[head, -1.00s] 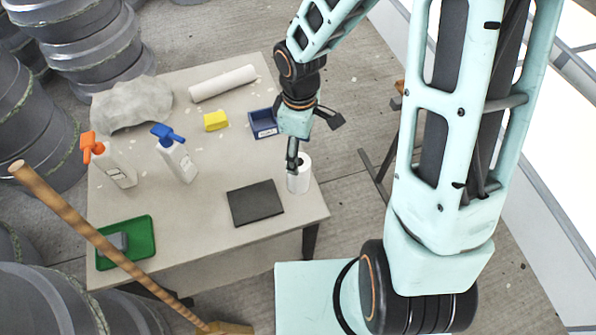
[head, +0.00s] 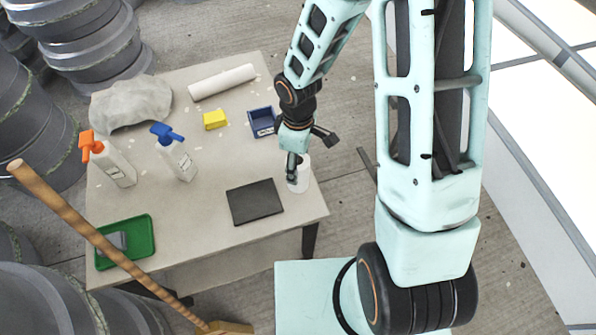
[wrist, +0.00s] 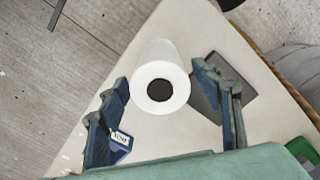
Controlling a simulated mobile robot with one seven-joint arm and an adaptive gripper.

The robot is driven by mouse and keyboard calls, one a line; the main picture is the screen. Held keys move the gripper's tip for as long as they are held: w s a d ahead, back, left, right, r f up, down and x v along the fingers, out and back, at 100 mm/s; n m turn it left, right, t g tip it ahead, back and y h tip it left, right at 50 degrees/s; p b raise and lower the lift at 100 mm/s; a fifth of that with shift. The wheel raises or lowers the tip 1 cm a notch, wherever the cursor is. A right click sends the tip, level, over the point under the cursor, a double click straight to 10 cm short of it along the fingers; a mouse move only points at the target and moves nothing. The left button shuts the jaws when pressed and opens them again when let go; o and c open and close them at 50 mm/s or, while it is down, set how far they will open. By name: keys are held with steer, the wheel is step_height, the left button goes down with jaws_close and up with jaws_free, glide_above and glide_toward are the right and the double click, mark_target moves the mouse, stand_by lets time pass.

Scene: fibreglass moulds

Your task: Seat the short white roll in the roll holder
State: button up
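The short white roll (head: 303,182) stands upright near the right edge of the table, partly hidden behind a finger of mine in the head view. In the wrist view the roll (wrist: 160,55) shows its dark core end, ahead of and between the fingertips. My gripper (head: 310,155) is open and empty above the roll; its spread fingers also show in the wrist view (wrist: 160,74). A blue open box with a white label (head: 262,122) lies behind the roll. I cannot tell whether it is the roll holder.
A dark flat plate (head: 255,202) lies left of the roll. A long white roll (head: 222,82), a yellow block (head: 215,120), two spray bottles (head: 178,158) and a green tray (head: 140,228) are on the table (head: 205,212). A wooden handle (head: 90,235) crosses the front left.

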jaws_close()
steer(key=shift+r, duration=0.15)
